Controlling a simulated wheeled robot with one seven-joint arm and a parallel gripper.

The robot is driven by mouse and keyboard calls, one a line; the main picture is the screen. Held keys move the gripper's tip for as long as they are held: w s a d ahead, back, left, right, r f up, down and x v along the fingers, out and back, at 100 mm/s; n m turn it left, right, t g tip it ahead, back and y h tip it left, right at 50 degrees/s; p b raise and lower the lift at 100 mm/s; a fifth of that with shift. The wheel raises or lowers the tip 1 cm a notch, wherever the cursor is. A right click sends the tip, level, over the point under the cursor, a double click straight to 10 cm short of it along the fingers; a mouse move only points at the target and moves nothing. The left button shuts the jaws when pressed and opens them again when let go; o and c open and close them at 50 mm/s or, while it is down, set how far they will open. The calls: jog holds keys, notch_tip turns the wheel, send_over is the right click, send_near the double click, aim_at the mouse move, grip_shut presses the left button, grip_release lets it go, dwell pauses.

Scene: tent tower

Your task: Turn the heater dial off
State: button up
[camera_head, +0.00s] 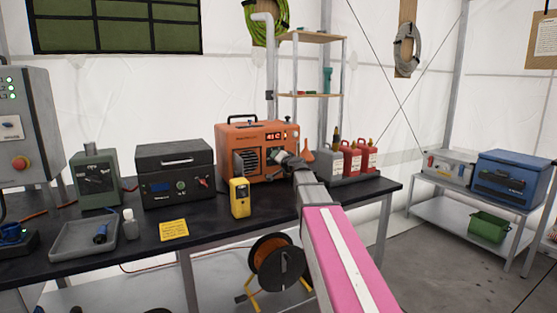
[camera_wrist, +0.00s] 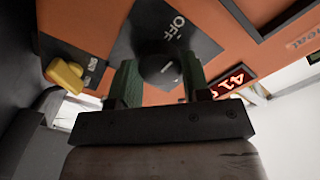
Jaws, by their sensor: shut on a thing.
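The orange heater (camera_head: 235,135) stands on the black bench in the head view, with a red lit display on its front. In the wrist view its front (camera_wrist: 230,50) fills the upper part. The black round heater dial (camera_wrist: 155,66) sits on a dark plate with a white "OFF" label (camera_wrist: 173,28) beside it. A short white mark shows on the dial. My gripper (camera_wrist: 160,84) has one green finger on each side of the dial and is shut on it. In the head view my gripper (camera_head: 284,158) is against the heater's right front and hides the dial.
A yellow handheld device (camera_head: 240,197) stands in front of the heater. Red bottles (camera_head: 360,156) stand to its right and a black power unit (camera_head: 174,175) to its left. In the wrist view a yellow switch (camera_wrist: 65,73) is left of the dial.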

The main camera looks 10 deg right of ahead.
dwell(0.4)
jog(key=o, duration=0.9)
jog(key=v, duration=1)
jog(key=shift+s+d, duration=0.15)
jog(key=shift+s, duration=0.2)
jog(key=shift+s, duration=0.1)
